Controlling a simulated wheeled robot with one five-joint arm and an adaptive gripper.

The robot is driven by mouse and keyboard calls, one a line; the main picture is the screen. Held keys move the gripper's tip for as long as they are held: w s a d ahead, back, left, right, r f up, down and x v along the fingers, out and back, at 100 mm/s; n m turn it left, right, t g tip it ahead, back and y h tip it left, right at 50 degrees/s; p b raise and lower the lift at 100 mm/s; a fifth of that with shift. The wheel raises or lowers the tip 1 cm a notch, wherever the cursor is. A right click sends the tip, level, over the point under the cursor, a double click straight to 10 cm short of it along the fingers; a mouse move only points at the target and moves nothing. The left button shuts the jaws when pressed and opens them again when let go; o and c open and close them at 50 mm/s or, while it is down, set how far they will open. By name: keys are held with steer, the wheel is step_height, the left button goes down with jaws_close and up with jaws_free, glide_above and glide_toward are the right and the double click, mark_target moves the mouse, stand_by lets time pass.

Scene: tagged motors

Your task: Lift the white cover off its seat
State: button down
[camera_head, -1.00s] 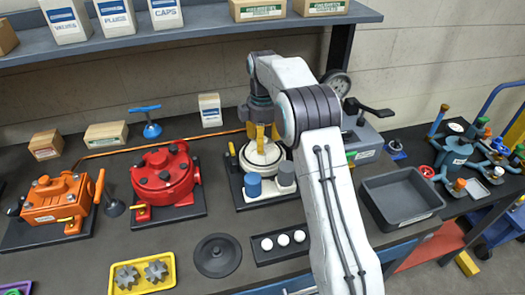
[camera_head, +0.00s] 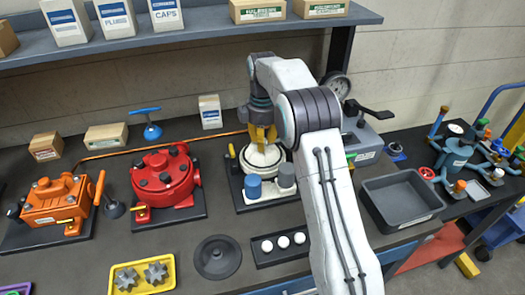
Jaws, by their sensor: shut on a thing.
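The white cover (camera_head: 264,153) is a round piece at the white motor unit, which sits on a black base plate (camera_head: 240,204) in the middle of the bench. My gripper (camera_head: 263,146) comes down from above with its yellow fingers shut on the cover's top. A dark band shows below the cover, above the white body of the unit. I cannot tell how wide any gap is there. A blue cylinder (camera_head: 253,186) and a grey cylinder (camera_head: 286,175) stand at the unit's front.
A red motor (camera_head: 165,175) and an orange motor (camera_head: 57,200) stand to the left. In front lie a dark round lid (camera_head: 217,257), a tray of white balls (camera_head: 265,246) and a yellow gear tray (camera_head: 125,291). An empty grey bin (camera_head: 402,197) is at right. A shelf (camera_head: 200,34) overhangs behind.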

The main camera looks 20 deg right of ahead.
steer(key=shift+r, duration=0.45)
step_height(320, 180, up, 4)
steer(key=shift+w+f, duration=0.1)
steer(key=shift+f, duration=0.15)
steer(key=s+d+r+p, duration=0.3)
steer(key=s+d+r, duration=0.1)
steer(key=d+r, duration=0.5)
steer(key=shift+s+d+r, duration=0.3)
steer(key=shift+d+r, duration=0.05)
steer(key=shift+d, duration=0.55)
